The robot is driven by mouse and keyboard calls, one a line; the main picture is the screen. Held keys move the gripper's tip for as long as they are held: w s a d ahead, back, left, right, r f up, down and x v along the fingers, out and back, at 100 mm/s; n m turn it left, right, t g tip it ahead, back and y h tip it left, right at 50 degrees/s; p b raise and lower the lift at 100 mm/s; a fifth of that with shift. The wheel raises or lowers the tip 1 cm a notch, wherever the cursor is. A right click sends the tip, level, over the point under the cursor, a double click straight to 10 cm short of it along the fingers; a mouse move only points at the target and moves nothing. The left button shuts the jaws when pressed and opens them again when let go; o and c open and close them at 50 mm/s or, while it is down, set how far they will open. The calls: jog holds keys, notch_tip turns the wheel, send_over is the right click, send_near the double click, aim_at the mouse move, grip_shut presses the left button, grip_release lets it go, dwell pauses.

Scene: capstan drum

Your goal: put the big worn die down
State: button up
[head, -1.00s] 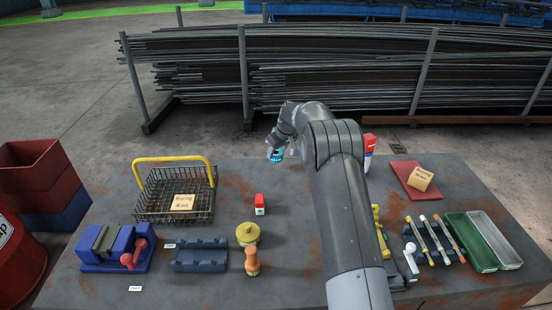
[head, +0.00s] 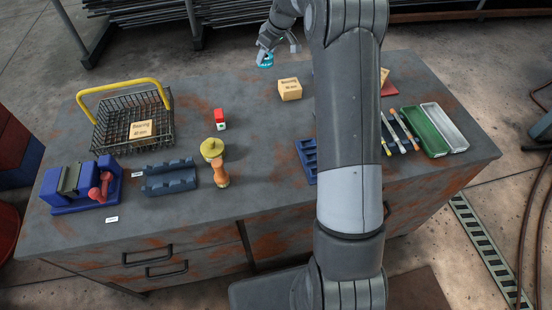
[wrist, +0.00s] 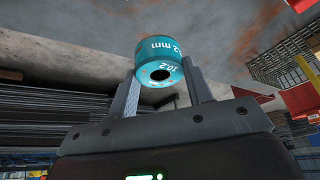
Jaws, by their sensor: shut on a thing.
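A teal, ring-shaped die (wrist: 160,62) with a dark round hole and white marking, partly legible as "10.2", sits between my two fingers in the wrist view. My gripper (wrist: 161,88) is shut on it. In the head view the teal die (head: 265,60) shows small below my gripper (head: 266,52), at the far edge of the bench (head: 250,215). I cannot tell whether its underside touches the bench top. No wear is readable on the die's surface.
A cardboard box (head: 289,90) stands right of the die. A wire basket (head: 108,140) with a yellow handle is at left, near a blue vise (head: 85,185). A small red-and-white block (head: 220,119) stands mid-bench. Green (head: 418,132) and grey (head: 443,126) trays lie right. The far middle is mostly clear.

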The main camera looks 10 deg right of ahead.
jog(key=s+d+n+g, duration=0.3)
jog(key=s+n, duration=0.6)
jog(key=s, duration=1.1)
jog(key=s+d+n+g, duration=0.25)
jog(key=s+n, duration=0.65)
jog(key=s, duration=1.2)
jog(key=shift+g, duration=0.45)
jog(key=w+a+f, duration=0.1)
jog(key=a+f, duration=0.1)
jog(key=a, duration=0.1)
jog(key=w+a+f, duration=0.2)
jog(key=a, duration=0.1)
jog(key=w+a+f, duration=0.2)
jog(key=a, duration=0.1)
jog(key=shift+w+a+f, duration=0.25)
jog(key=shift+a+f, duration=0.15)
jog(key=shift+f, duration=2.05)
jog(key=shift+f, duration=0.1)
jog(key=o, duration=1.4)
